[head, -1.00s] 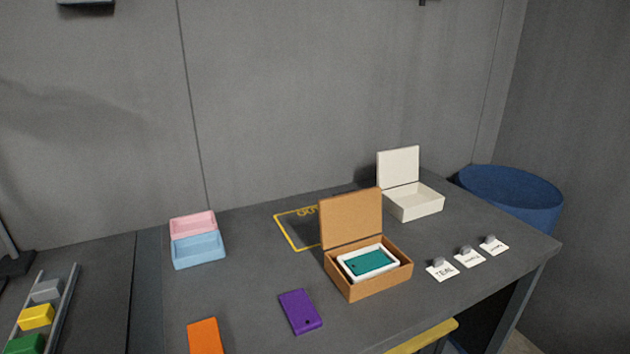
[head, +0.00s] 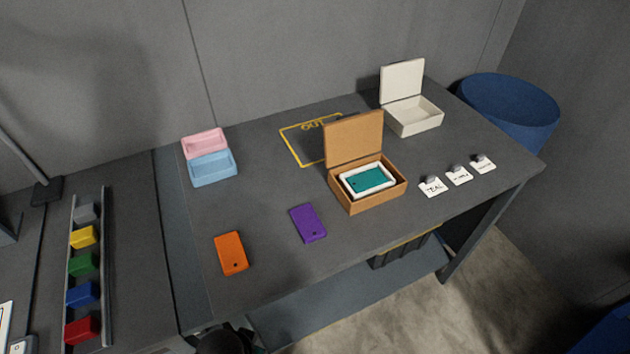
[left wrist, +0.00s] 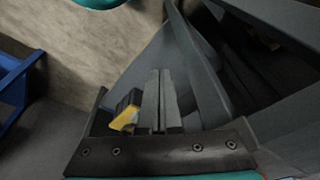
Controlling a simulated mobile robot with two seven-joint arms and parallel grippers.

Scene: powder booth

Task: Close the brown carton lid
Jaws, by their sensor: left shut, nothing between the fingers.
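The brown carton (head: 375,200) stands on the grey table in the head view. Its lid (head: 354,139) is up, hinged at the back left side and leaning slightly back. Inside the carton lies a white tray (head: 390,182) with a teal slab (head: 371,178) in it. My left gripper (left wrist: 158,98) shows in the left wrist view, its two fingers together and empty, with floor and table structure beyond. It is far from the carton. My right gripper is in neither view.
A purple slab (head: 308,223) and an orange slab (head: 231,253) lie left of the carton. A white open box (head: 414,118) stands behind it, and label cards (head: 432,188) lie right. Pink (head: 205,141) and blue (head: 213,169) trays sit at the left. A blue bin (head: 508,112) stands beyond the table.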

